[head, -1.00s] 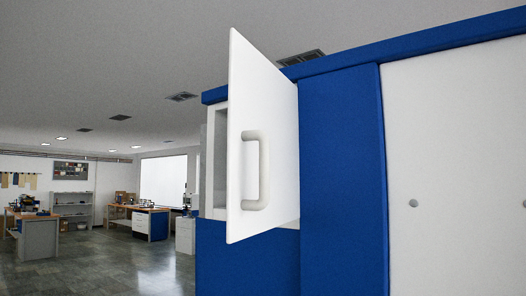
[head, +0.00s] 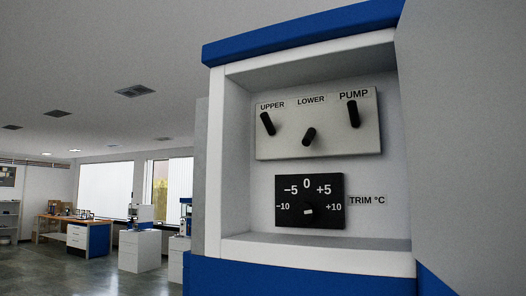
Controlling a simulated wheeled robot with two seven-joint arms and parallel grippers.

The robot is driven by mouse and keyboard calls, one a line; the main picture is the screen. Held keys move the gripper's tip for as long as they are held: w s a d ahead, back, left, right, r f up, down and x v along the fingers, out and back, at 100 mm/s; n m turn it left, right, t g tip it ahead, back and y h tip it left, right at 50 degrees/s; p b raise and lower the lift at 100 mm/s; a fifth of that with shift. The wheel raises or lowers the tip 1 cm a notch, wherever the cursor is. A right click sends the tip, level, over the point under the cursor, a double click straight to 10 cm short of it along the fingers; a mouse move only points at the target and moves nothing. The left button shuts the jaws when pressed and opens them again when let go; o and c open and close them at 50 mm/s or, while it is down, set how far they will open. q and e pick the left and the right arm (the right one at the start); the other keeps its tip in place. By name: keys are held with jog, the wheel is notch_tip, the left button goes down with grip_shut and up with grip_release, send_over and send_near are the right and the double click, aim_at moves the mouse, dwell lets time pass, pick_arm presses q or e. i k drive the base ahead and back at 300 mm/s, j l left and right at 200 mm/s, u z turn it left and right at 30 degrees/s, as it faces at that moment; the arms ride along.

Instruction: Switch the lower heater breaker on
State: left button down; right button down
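The breaker panel (head: 276,147) is a pale plate inside an open recessed cabinet in the head view. It carries three black levers. The lower heater breaker (head: 309,137), under the label LOWER, has its lever tilted down and to the left. The UPPER lever (head: 267,123) points up, leaning left. The PUMP lever (head: 353,113) points up. Neither of my grippers shows in this view.
Below the panel is a black trim dial (head: 309,190) labelled TRIM °C. The grey open door (head: 465,150) fills the right side. The cabinet's white bottom ledge (head: 315,254) juts below the dial. Benches (head: 88,236) stand far left, with open floor between.

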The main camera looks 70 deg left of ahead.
aim_at(307, 140)
jog(key=k+j, duration=0.1)
jog(key=j, duration=0.3)
jog(key=k+j, duration=0.1)
jog(key=j, duration=0.35)
jog(key=k+j, duration=0.1)
jog(key=j, duration=0.3)
jog(key=k+j, duration=0.1)
jog(key=j, duration=0.3)
jog(key=k+j, duration=0.1)
jog(key=j, duration=0.35)
jog(key=k+j, duration=0.1)
jog(key=j, duration=0.3)
jog(key=k+j+u, duration=0.1)
jog(key=k+j, duration=0.15)
